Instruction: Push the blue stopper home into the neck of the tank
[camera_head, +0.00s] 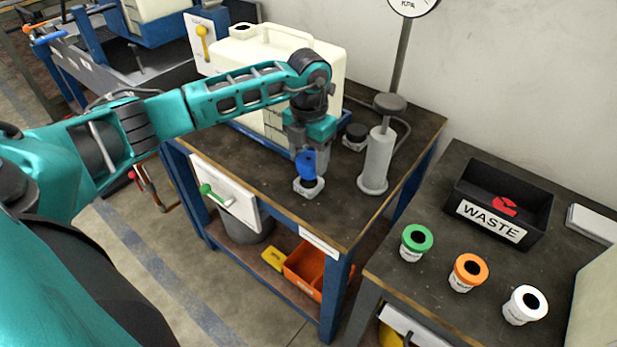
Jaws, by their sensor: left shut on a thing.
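The blue stopper (307,160) is between the fingers of my left gripper (309,150), which points down over the dark bench. The gripper is shut on it. The stopper is directly above a small white holder (308,188) with a dark opening; I cannot tell whether they touch. The tank (318,62) is a large cream container behind my left arm, standing in a blue tray. An opening (243,27) shows at its top left; my arm hides part of the tank's front. My right gripper is out of view.
A grey pump cylinder (379,160) with a gauge stands right of the gripper. A black waste bin (505,197) and green (417,240), orange (468,271) and white (525,304) ringed cups stand on the right table. The bench's front right is clear.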

